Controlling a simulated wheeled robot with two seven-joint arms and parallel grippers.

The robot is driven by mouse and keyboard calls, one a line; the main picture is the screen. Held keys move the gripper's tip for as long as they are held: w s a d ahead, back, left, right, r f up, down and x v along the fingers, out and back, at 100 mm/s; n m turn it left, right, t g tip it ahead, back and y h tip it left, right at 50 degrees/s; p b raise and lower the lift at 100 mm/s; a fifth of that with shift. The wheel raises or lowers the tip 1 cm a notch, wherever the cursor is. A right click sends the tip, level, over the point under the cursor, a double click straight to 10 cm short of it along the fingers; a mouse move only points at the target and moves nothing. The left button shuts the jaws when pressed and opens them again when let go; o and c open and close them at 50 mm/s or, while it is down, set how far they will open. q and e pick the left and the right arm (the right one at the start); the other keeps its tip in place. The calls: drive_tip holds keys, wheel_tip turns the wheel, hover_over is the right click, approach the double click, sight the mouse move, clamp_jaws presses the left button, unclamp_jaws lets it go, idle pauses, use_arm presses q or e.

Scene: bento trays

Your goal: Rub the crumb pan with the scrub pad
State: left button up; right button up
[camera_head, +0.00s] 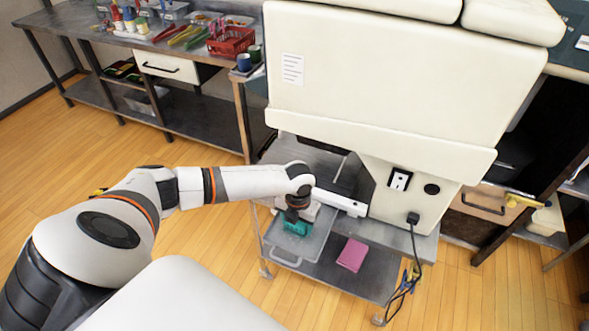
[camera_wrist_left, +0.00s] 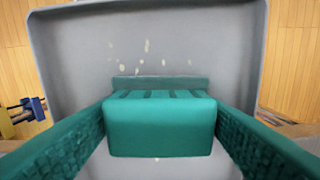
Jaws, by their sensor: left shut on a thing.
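The crumb pan is a grey shallow pan (camera_head: 318,238) that juts out from the machine's lower side in the head view. It fills much of the left wrist view (camera_wrist_left: 70,60), with several pale crumb spots (camera_wrist_left: 140,55) on its floor beyond the pad. My left gripper (camera_head: 297,215) is over the pan. Its green textured fingers are shut on the teal scrub pad (camera_wrist_left: 160,125), which also shows in the head view (camera_head: 296,227). The pad is low over the pan floor; I cannot tell if it touches. My right gripper is not in view.
The tall cream machine (camera_head: 390,80) stands behind the pan on a metal cart (camera_head: 380,285). A pink block (camera_head: 352,255) lies on the cart's lower shelf. A power cord (camera_head: 415,250) hangs at right. A workbench (camera_head: 130,45) with a red basket (camera_head: 231,41) stands at the back left.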

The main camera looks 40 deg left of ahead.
use_arm(q)
drive_tip(key=shift+w+a+f+b, duration=0.1)
drive_tip(key=shift+w+a+b, duration=0.1)
drive_tip(key=shift+w+b, duration=0.5)
drive_tip(key=shift+w+a+f+b, duration=0.1)
drive_tip(key=shift+w+a+b, duration=0.2)
drive_tip(key=shift+w, duration=0.8)
drive_tip(key=shift+w+a+b, duration=0.1)
drive_tip(key=shift+w+b, duration=0.45)
drive_tip(key=shift+w, duration=0.35)
drive_tip(key=shift+w+a+r, duration=0.1)
drive_tip(key=shift+w+r, duration=0.05)
drive_tip(key=shift+w, duration=0.3)
drive_tip(key=shift+d, duration=0.55)
drive_tip(key=shift+s+d+r+p, duration=0.1)
drive_tip(key=shift+s+d+p, duration=0.15)
drive_tip(key=shift+s+p, duration=0.75)
drive_tip(key=shift+s+d+p, duration=0.1)
drive_tip(key=shift+s+p, duration=0.45)
drive_tip(key=shift+p, duration=0.1)
drive_tip(key=shift+s+d+f, duration=0.1)
drive_tip(key=shift+s+f, duration=0.1)
drive_tip(key=shift+s, duration=0.15)
